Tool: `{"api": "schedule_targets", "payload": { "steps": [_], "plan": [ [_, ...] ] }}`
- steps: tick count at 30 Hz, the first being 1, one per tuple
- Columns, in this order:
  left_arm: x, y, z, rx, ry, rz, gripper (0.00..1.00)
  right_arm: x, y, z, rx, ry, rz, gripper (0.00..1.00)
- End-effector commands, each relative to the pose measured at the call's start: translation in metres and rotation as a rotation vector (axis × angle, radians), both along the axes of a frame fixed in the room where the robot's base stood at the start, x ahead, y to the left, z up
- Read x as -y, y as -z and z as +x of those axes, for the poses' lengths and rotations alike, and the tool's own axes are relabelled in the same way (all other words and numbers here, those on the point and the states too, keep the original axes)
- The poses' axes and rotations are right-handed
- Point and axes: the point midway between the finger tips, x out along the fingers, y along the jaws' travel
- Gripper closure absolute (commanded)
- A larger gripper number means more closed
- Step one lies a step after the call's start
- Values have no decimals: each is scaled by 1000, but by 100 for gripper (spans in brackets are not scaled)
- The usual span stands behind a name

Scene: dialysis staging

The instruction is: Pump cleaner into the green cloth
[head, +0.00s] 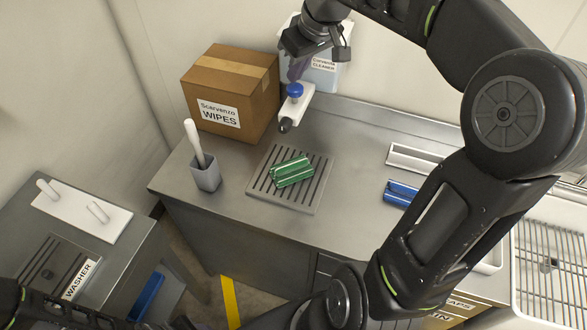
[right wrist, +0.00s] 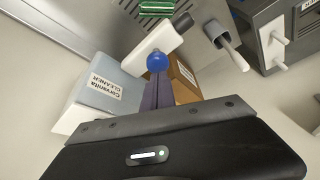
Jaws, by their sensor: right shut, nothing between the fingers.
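The green cloth (head: 291,172) lies folded on a grey slotted tray (head: 256,196) on the steel counter. It also shows at the top of the right wrist view (right wrist: 157,7). The cleaner container (head: 322,77) is pale blue, against the back wall. Its white pump head (head: 299,103) has a blue button (head: 295,90) and a dark nozzle (head: 285,125) pointing out toward the cloth's side. My right gripper (head: 298,70) is shut and empty, its purple fingers pointing down at the blue button (right wrist: 156,62). I cannot tell whether they touch it. My left gripper is not in view.
A cardboard wipes box (head: 238,80) stands left of the cleaner. A grey cup (head: 206,176) with a white-handled tool stands left of the tray. Blue folded cloth (head: 400,194) and a white tray (head: 412,158) lie to the right. My right arm covers much of the right side.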

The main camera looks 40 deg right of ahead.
Motion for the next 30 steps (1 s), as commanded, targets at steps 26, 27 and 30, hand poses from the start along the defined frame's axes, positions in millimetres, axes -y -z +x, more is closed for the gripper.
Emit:
{"api": "schedule_targets", "payload": {
  "steps": [26, 27, 30],
  "plan": [
    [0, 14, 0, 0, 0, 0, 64, 0, 17, 0, 0, -1, 0, 100],
    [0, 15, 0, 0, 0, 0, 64, 0, 18, 0, 0, -1, 0, 100],
    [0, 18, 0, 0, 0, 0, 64, 0, 22, 0, -1, -1, 0, 100]
  ]
}}
